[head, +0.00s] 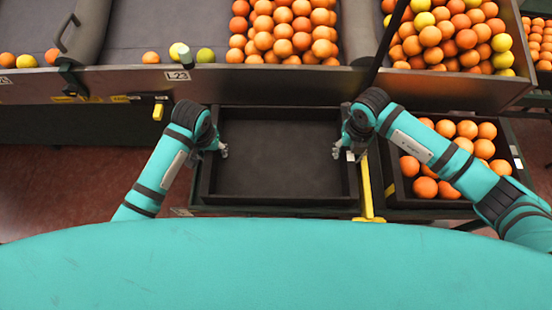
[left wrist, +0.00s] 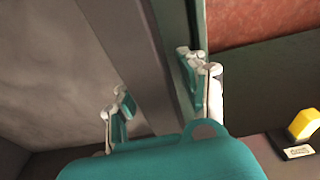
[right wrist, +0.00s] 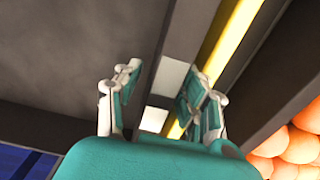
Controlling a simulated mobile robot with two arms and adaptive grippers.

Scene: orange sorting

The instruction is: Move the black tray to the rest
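The black tray (head: 280,198) is empty and sits below the sorting bin front, between my two arms. My left gripper (head: 222,150) is at the tray's left wall. In the left wrist view its fingers (left wrist: 160,95) are spread, one on each side of the wall (left wrist: 140,50). My right gripper (head: 343,152) is at the tray's right wall. In the right wrist view its fingers (right wrist: 162,103) are also spread astride the wall, which has a white label (right wrist: 170,75). In the head view the fingertips are small and partly hidden by the wrists.
A second black tray with oranges (head: 405,190) stands just to the right, past a yellow bar (head: 367,190). Bins with piled oranges (head: 285,30) are behind. A yellow piece (head: 158,112) is on the frame at the left. Reddish floor (head: 60,190) shows at the left.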

